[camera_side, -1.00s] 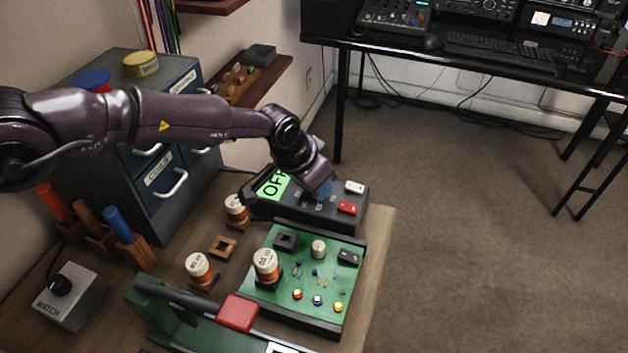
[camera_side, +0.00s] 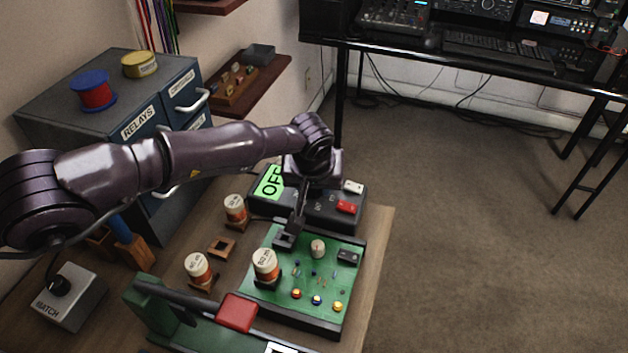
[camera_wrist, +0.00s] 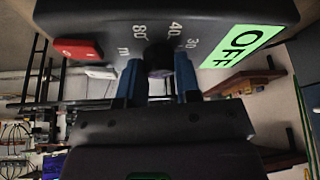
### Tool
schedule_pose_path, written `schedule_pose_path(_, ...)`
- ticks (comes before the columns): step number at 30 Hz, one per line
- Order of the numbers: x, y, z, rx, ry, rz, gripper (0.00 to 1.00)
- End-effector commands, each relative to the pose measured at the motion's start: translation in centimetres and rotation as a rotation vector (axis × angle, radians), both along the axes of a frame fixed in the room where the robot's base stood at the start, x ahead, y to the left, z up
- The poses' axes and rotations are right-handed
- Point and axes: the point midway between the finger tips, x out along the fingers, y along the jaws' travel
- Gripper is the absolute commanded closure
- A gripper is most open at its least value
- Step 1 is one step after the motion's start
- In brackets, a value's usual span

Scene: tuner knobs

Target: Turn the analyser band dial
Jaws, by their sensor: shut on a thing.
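The antenna analyser (camera_side: 268,205) is a dark box at the back of the bench. Its green screen (camera_side: 270,183) reads OFF, also in the wrist view (camera_wrist: 240,46). In the wrist view the dark round band dial (camera_wrist: 158,58) sits beside the markings 80 m, 40 and 30. My gripper (camera_wrist: 159,68) has its two blue fingers on either side of the dial and is shut on it. In the side view my wrist hides the dial and the fingertips. Which marking the dial points at cannot be told.
The analyser also has a red button (camera_side: 346,207) and a white button (camera_side: 353,187). In front lies a green circuit board (camera_side: 325,260) with a coil (camera_side: 266,266) on it. More coils (camera_side: 235,209) stand to the left. A drawer cabinet (camera_side: 150,165) is behind my arm.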

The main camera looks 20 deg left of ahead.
Motion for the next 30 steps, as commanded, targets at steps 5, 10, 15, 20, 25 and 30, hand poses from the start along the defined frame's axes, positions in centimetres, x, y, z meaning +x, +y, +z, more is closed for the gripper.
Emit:
schedule_pose_path(5, -0.01, -0.06, 0.02, -0.001, 0.000, 0.052, 0.93)
schedule_pose_path(10, -0.01, -0.06, 0.06, -0.001, 0.000, 0.072, 0.93)
schedule_pose_path(15, 0.00, -0.07, 0.08, -0.002, 0.001, 0.076, 0.93)
schedule_pose_path(20, 0.00, -0.06, 0.08, -0.001, 0.001, 0.075, 0.93)
schedule_pose_path(25, 0.01, -0.05, 0.06, -0.001, 0.001, 0.075, 0.46)
schedule_pose_path(30, 0.00, -0.03, 0.03, -0.001, 0.001, 0.075, 0.46)
